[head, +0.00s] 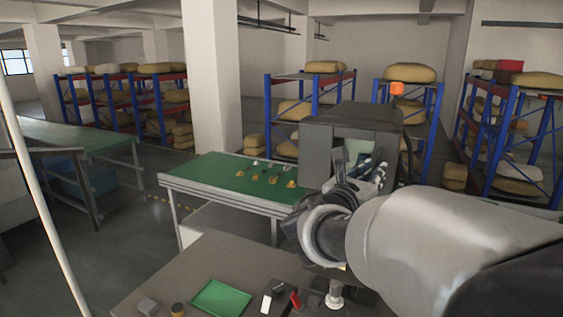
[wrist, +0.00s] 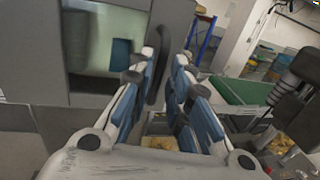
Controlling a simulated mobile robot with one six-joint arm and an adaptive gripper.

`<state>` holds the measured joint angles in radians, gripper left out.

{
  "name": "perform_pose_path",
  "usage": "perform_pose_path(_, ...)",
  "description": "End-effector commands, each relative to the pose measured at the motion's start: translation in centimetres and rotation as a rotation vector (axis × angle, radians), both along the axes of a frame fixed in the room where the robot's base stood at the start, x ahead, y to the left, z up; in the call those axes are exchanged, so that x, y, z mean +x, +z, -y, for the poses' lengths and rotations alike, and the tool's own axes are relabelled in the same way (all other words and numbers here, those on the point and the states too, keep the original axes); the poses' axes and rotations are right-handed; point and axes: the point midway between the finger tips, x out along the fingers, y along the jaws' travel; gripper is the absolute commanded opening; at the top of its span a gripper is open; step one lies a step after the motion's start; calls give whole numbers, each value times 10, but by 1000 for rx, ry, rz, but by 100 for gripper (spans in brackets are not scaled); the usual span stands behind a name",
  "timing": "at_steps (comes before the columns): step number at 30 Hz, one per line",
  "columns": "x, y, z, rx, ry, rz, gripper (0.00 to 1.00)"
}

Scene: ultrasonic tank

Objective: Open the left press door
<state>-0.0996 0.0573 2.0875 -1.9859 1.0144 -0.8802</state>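The grey press (head: 345,128) stands behind the bench, with an orange block on top. A dark, curved upright handle (wrist: 157,42) stands at the door's right side. My gripper (head: 368,164) is in front of the press in the head view, partly hidden by my arm. In the wrist view, my gripper's blue-padded fingers (wrist: 165,62) stand apart, with the handle showing between their tips. I cannot tell whether either finger touches it. The door looks closed.
A green-topped table (head: 225,175) with small parts stands left of the press. A nearer bench (head: 190,270) holds a green mat (head: 221,298) and several small items. Blue-framed racks (head: 270,110) stand behind. Open floor (head: 120,235) lies at the left.

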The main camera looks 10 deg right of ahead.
Motion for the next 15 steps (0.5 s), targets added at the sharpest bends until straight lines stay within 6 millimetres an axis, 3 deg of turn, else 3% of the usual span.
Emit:
perform_pose_path(6,20,0,21,1,-1,-1,18)
perform_pose_path(15,25,0,26,1,0,1,18)
